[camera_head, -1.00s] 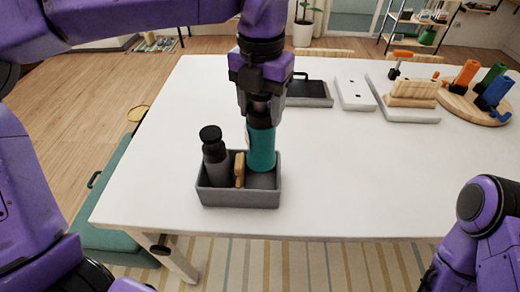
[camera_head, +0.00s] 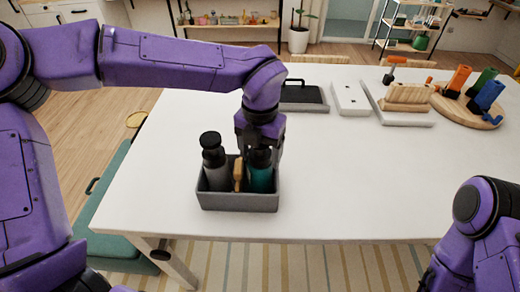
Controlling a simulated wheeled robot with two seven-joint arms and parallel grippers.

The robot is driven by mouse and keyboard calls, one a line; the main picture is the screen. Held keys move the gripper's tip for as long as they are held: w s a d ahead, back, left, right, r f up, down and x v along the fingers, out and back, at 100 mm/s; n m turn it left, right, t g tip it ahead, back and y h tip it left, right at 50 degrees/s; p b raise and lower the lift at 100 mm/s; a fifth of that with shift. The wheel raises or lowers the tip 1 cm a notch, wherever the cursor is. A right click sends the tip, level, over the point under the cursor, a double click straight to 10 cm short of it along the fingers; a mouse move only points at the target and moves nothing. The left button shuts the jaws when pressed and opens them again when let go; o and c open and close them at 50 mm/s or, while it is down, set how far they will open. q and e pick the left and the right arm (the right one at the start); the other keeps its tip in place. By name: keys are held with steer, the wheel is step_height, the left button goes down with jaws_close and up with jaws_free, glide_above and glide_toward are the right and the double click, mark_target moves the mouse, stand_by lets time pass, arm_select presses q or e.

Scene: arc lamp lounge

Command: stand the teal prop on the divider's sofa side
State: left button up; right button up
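The teal prop (camera_head: 261,180), a bottle shape with a dark top, stands about upright in the right part of a grey open box (camera_head: 238,201) on the white table. A tan upright piece (camera_head: 238,174), seemingly the divider, is just left of it. A dark grey bottle (camera_head: 214,170) with a black cap stands on the tan piece's other side. My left gripper (camera_head: 262,153) points down and is shut around the prop's top, its fingers partly hiding it. The prop's base is hidden by the box's front wall. My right arm shows at the right edge; its gripper is out of view.
At the back of the table are a black-topped tray (camera_head: 303,94), a white box (camera_head: 351,97), a board with a wooden block (camera_head: 408,94) and a round board (camera_head: 462,113) with coloured pieces. A teal bench-like piece (camera_head: 108,205) is left of the table. The table's middle is clear.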

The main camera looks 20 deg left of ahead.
arm_select(q)
steer(key=shift+s+r, duration=0.1)
steer(key=shift+s, duration=0.05)
step_height(320, 180, up, 12)
steer(key=shift+r+b, duration=0.1)
steer(key=shift+b, duration=0.25)
